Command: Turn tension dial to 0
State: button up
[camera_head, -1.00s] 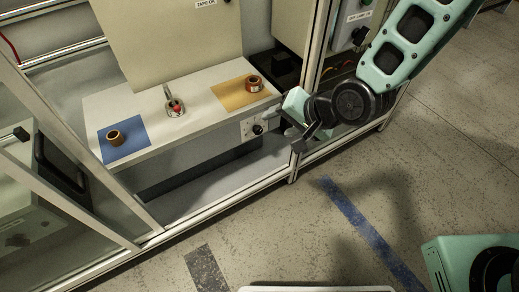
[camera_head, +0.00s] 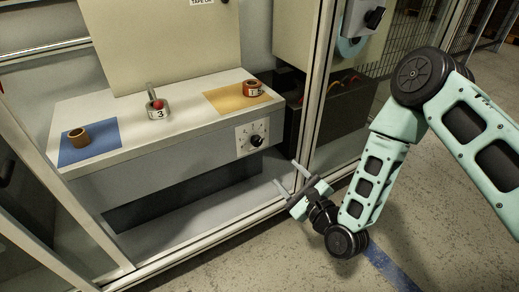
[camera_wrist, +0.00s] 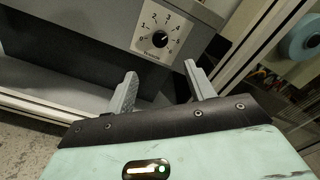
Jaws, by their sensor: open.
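The tension dial is a black knob (camera_head: 257,141) on a white scale plate (camera_head: 246,137), on the front face of the white bench, below the yellow mat. In the wrist view the knob (camera_wrist: 159,39) sits in the plate (camera_wrist: 145,28) with numbers around it. Its pointer mark seems to face the upper right, toward the high numbers, though it is small. My gripper (camera_head: 288,181) is open and empty, below and right of the dial in the head view. In the wrist view its two fingers (camera_wrist: 160,76) reach toward the plate, apart from the knob.
A blue mat (camera_head: 92,153) with a brown roll (camera_head: 78,138), a roll marked 3 (camera_head: 157,112) on a post, and a yellow mat (camera_head: 225,101) with an orange roll (camera_head: 252,89) lie on the bench (camera_head: 190,120). A metal frame post (camera_head: 322,90) stands right of the dial.

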aim_at(258, 143)
jog(key=b+x, duration=0.4)
jog(key=x, duration=1)
jog(key=shift+w+a, duration=0.1)
jog(key=shift+w, duration=0.1)
jog(key=shift+w+a+b, duration=0.35)
jog(key=shift+w, duration=0.2)
jog(key=c, duration=1)
